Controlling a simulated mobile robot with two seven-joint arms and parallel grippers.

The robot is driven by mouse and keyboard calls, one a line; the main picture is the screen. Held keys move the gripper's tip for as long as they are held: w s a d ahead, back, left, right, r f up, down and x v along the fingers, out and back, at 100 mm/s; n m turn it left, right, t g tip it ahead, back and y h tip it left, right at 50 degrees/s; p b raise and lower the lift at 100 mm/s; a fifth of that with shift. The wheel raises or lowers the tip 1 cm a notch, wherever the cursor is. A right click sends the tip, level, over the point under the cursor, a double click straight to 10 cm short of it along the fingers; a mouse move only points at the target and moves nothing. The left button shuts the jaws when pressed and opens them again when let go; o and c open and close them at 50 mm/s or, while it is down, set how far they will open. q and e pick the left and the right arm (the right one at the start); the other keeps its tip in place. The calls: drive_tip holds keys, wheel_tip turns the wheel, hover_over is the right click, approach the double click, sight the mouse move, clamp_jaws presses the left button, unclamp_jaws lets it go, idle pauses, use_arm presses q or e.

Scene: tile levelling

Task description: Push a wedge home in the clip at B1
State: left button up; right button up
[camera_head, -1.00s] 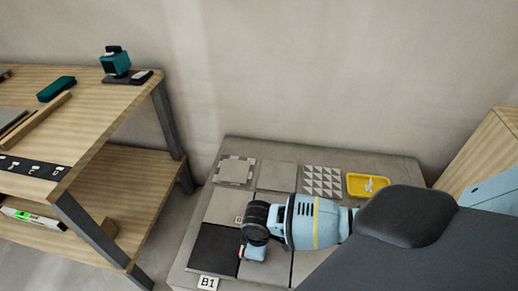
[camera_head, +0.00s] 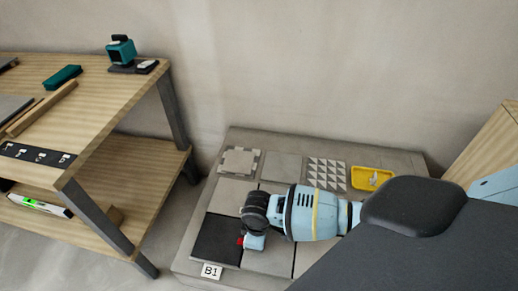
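The label B1 (camera_head: 211,271) stands at the front edge of the tiled slab, by a dark tile (camera_head: 216,240). My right arm reaches in from the right, and my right gripper (camera_head: 250,242) is low over the seam between the dark tile and a grey tile (camera_head: 267,261). A small red spot (camera_head: 240,241) shows at the gripper's left side; I cannot tell if it is a wedge or part of a clip. My wrist hides the clip at B1 and the fingertips. A yellow tray (camera_head: 358,185) holds small pale pieces (camera_head: 377,177), possibly wedges. My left gripper is not in view.
A wooden bench (camera_head: 110,113) with a lower shelf stands at the left, carrying a teal device (camera_head: 121,50), a teal block (camera_head: 63,76) and a wooden strip (camera_head: 42,108). A level (camera_head: 38,204) lies on the shelf. A patterned tile (camera_head: 327,174) lies at the back.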

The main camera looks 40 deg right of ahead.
drive_tip(key=shift+w+a, duration=0.35)
drive_tip(key=shift+w, duration=0.05)
idle(0.7)
idle(0.6)
drive_tip(key=o, duration=0.9)
drive_tip(key=shift+o, duration=0.2)
drive_tip(key=shift+r, duration=0.1)
wheel_tip(320, 180, up, 7)
drive_tip(key=shift+f+p, duration=0.1)
drive_tip(key=shift+p, duration=0.85)
drive_tip(key=shift+r, duration=0.45)
